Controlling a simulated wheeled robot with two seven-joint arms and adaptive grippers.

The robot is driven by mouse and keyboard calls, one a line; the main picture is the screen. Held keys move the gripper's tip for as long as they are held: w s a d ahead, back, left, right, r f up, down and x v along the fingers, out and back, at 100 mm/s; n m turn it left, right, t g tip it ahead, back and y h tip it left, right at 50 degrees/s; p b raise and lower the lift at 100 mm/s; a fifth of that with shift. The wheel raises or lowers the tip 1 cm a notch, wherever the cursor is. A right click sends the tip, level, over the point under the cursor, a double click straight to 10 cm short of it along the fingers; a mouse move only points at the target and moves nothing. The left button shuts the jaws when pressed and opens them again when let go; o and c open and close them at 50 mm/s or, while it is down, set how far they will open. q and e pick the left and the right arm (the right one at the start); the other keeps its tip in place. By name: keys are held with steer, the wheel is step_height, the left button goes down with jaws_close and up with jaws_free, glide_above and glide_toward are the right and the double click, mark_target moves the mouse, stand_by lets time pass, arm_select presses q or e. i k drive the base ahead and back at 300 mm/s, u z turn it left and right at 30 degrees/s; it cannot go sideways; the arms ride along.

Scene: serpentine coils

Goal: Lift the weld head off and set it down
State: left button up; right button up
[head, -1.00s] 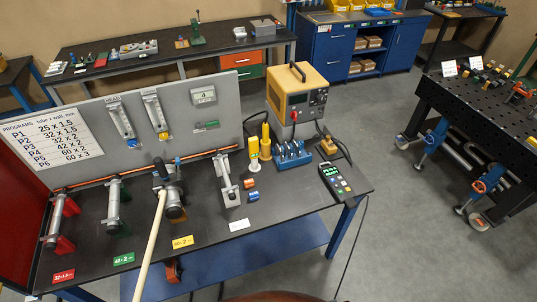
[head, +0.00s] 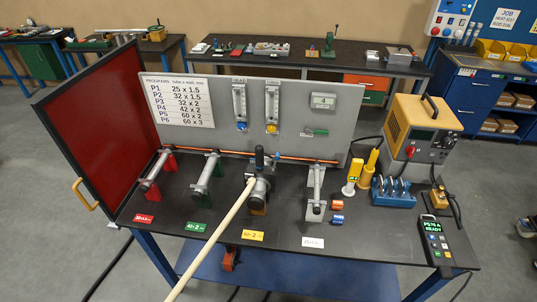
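The weld head (head: 259,188) appears to be the dark and metal unit with an upright black handle at the third tube station, behind the yellow tag (head: 253,235). It sits around or against the tube there; I cannot tell which. A thick cream hose (head: 215,237) runs from it toward the lower left and out of the picture. Neither of my grippers is in view.
Tube stations stand left (head: 204,178) and right (head: 317,190) of it on the dark bench (head: 380,245). A yellow power unit (head: 413,140), blue rack (head: 393,192) and pendant (head: 436,240) are at the right. A red panel (head: 103,125) borders the left. The front right of the bench is clear.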

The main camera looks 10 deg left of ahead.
mark_target(260, 171)
steer(key=u, duration=1)
steer(key=i, duration=1.25)
steer(key=z, duration=1.3)
